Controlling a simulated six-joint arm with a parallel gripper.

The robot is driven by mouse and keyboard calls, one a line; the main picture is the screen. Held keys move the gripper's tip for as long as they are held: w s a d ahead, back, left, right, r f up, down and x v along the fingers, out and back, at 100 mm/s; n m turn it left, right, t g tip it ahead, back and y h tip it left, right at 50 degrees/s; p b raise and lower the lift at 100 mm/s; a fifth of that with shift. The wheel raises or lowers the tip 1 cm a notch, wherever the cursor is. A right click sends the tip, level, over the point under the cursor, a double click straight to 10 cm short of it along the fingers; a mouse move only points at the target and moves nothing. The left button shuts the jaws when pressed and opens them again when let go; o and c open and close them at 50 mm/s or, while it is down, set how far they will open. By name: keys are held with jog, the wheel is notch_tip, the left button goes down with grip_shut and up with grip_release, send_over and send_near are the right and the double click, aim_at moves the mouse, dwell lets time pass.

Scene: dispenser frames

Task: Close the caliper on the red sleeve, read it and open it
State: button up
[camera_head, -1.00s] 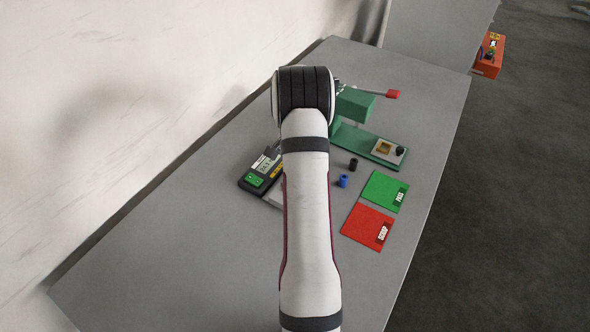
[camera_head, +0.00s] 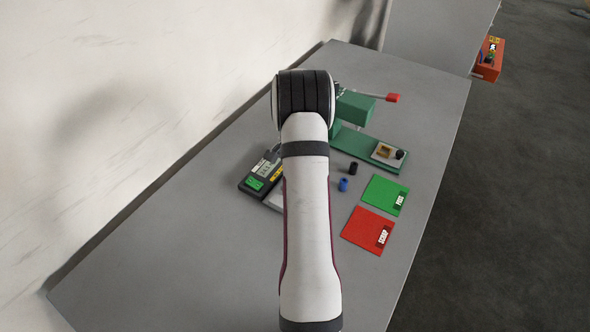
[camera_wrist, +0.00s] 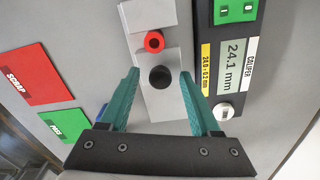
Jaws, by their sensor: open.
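The red sleeve (camera_wrist: 154,42) stands in the wrist view between two grey caliper blocks and seems to touch both. A black knob (camera_wrist: 160,77) sits on the lower block. My gripper (camera_wrist: 160,72) is open, with one teal finger on each side of the knob, holding nothing. Whether the fingers touch the knob is unclear. The caliper's display (camera_wrist: 238,60) reads 24.1 mm, beside a yellow label with 24.0 ± 0.2 mm. In the head view the caliper (camera_head: 263,175) is partly behind my arm, which hides the red sleeve and my gripper.
A red SCRAP mat (camera_head: 366,231) and a green PASS mat (camera_head: 383,195) lie right of my arm. A blue sleeve (camera_head: 343,184) and a black sleeve (camera_head: 353,168) stand nearby. A green fixture (camera_head: 356,107) with a red-tipped lever stands behind. The front table is clear.

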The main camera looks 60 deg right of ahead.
notch_tip(320, 180, up, 16)
jog(key=shift+f, duration=0.1)
dwell(0.4)
